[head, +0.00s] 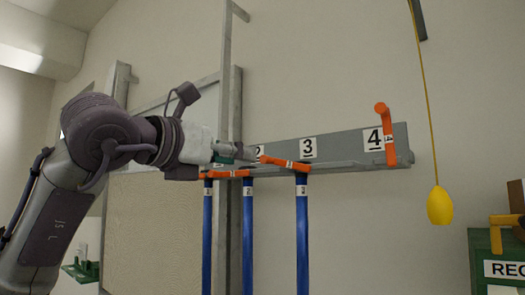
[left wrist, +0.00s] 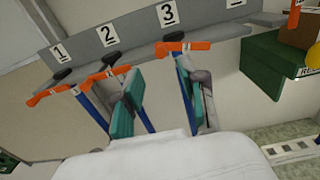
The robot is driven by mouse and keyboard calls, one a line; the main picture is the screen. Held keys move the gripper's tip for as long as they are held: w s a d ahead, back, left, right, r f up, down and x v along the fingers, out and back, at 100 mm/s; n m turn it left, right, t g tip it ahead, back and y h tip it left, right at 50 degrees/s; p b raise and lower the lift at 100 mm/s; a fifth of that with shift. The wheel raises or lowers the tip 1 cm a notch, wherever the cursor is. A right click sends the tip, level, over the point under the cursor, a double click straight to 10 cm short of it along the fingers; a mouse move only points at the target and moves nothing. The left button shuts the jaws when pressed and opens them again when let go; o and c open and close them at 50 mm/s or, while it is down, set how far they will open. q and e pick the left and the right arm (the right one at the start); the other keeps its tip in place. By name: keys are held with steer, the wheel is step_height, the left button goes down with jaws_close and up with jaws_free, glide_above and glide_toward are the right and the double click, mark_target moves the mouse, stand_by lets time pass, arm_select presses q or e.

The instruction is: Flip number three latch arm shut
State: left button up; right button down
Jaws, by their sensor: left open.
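The number three latch arm (head: 285,162) is orange and lies nearly flat across the top of the number three blue rod (head: 302,235), under the 3 label. It also shows in the left wrist view (left wrist: 183,47), just beyond my fingers. My left gripper (head: 235,153) is open, left of this arm in the head view; in the left wrist view its teal-padded fingers (left wrist: 160,95) are spread with no latch arm between them. Whether a finger touches the arm cannot be told. My right gripper is not in view.
Latch arms one (left wrist: 50,93) and two (left wrist: 105,75) also lie low over blue rods. Latch arm four (head: 386,133) stands upright on the grey rail (head: 345,145). A yellow pull bob (head: 440,206) hangs on a cord at right. A green bin (head: 487,250) stands lower right.

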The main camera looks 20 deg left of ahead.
mark_target(262, 161)
arm_select(q)
steer(key=p+x, duration=0.3)
steer(key=x, duration=0.4)
steer(key=shift+d, duration=0.1)
steer(key=shift+w+d, duration=0.1)
steer(key=shift+w, duration=0.3)
steer(key=shift+s, duration=0.1)
steer(key=shift+c, duration=0.4)
jaws_close()
steer(key=shift+f, duration=0.1)
